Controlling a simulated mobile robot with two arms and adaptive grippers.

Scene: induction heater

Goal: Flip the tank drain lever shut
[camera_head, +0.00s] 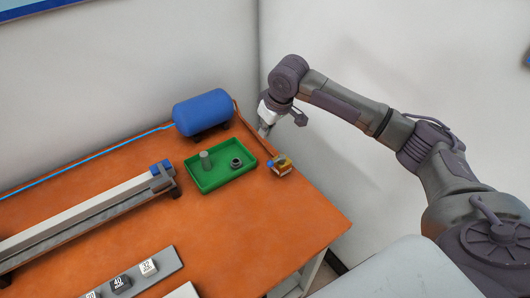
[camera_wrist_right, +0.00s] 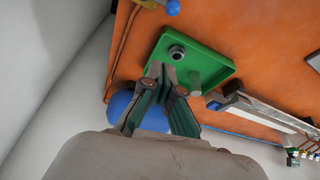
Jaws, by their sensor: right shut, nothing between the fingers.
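The blue tank (camera_head: 202,112) lies at the table's back corner; in the wrist view its blue body (camera_wrist_right: 122,103) is partly hidden behind my fingers. A copper pipe (camera_head: 252,132) runs from it along the table edge to a small brass and blue valve (camera_head: 281,166). At the wrist view's top edge, a blue round end (camera_wrist_right: 173,7) and brass part of the valve show, cut off by the frame. The lever's position is too small to tell. My right gripper (camera_head: 264,131) is shut and empty, above the table edge between tank and valve, apart from the valve. My left gripper is out of view.
A green tray (camera_head: 213,187) beside the valve holds a grey cylinder (camera_head: 206,159) and a dark ring (camera_head: 237,163). A long rail (camera_head: 85,222) and marked blocks (camera_head: 120,283) are at left and front. White walls stand close behind the table.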

